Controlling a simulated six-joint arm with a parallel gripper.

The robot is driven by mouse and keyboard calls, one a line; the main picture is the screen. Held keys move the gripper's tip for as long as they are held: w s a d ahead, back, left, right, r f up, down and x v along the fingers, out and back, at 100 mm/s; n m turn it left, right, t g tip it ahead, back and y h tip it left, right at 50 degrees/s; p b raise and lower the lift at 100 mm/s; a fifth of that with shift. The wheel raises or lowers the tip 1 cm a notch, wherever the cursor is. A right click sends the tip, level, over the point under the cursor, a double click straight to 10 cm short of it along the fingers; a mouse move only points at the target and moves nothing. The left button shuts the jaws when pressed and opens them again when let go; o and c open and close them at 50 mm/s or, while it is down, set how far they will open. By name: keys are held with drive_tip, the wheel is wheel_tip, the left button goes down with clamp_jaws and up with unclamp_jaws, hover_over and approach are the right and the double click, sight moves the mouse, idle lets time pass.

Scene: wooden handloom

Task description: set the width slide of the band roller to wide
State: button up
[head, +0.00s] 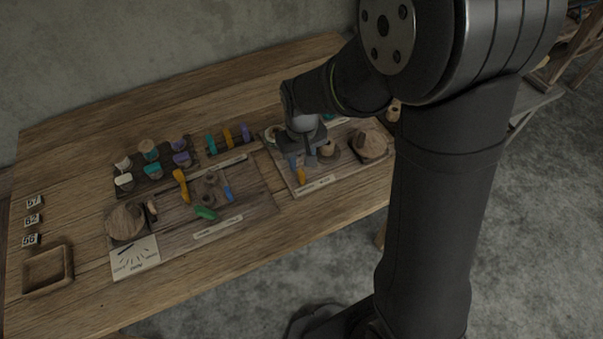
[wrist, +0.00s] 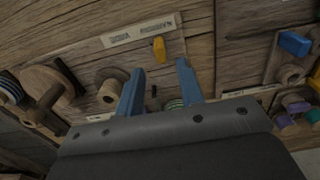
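A small orange-yellow knob (wrist: 159,49), which looks like the width slide, stands on the right-hand board beside a pale label strip (wrist: 138,32). The knob also shows in the head view (head: 301,177), near the board's front edge. The label's print is upside down in the wrist view and too small to read surely. My gripper (wrist: 160,68) is open, its two blue fingers apart and empty. In the wrist view the knob lies just beyond the fingertips, between their lines. In the head view my gripper (head: 301,164) is low over the board, behind the knob.
A wooden spool (wrist: 109,86) and a round wooden crank disc (wrist: 46,84) stand beside the gripper. The left board (head: 262,194) carries several coloured knobs, including a blue one (wrist: 295,43). A wooden tray (head: 47,287) is at the far left.

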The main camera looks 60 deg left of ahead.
sight(302, 172)
wheel_tip(302, 172, down, 7)
drive_tip(key=shift+f, duration=0.1)
idle(0.4)
clamp_jaws()
drive_tip(key=shift+w, duration=0.1)
